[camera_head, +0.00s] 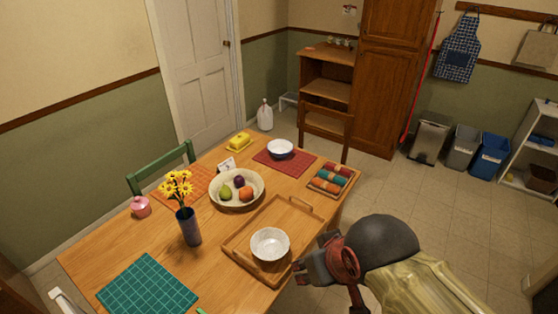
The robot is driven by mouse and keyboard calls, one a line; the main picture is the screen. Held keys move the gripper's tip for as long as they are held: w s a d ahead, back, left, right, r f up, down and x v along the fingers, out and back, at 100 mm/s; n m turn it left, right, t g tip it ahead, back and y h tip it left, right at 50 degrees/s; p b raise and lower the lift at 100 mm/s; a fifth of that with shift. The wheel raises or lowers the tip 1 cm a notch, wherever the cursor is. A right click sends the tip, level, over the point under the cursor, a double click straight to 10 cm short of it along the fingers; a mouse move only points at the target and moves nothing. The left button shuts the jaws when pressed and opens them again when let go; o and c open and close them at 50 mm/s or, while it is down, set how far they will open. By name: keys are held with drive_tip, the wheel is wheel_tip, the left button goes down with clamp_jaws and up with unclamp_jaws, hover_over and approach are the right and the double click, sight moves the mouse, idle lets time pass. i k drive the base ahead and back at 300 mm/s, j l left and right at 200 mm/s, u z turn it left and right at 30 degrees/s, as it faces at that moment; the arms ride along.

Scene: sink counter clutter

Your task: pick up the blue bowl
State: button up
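A small bowl (281,149), white inside with a dark blue outer side, stands upright on a red placemat (266,163) at the far side of the wooden table. A white speckled bowl (269,244) stands on a wooden tray (238,249) nearer to me. My gripper (301,270) is at the right edge of the table, just right of the speckled bowl and well short of the blue bowl. Its fingers are small and dark here, and I cannot tell whether they are open.
A cream fruit bowl (215,199), a vase of yellow flowers (189,226), a yellow butter dish (239,142) and a tray of rolled cloths (331,178) stand around the table (100,259). A brown chair (327,121) is behind the blue bowl. A teal mat (147,285) lies front left.

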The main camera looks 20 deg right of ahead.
sight(279, 148)
drive_tip(key=i+l+z, duration=0.45)
drive_tip(key=i+l, duration=1.4)
drive_tip(key=i, duration=0.05)
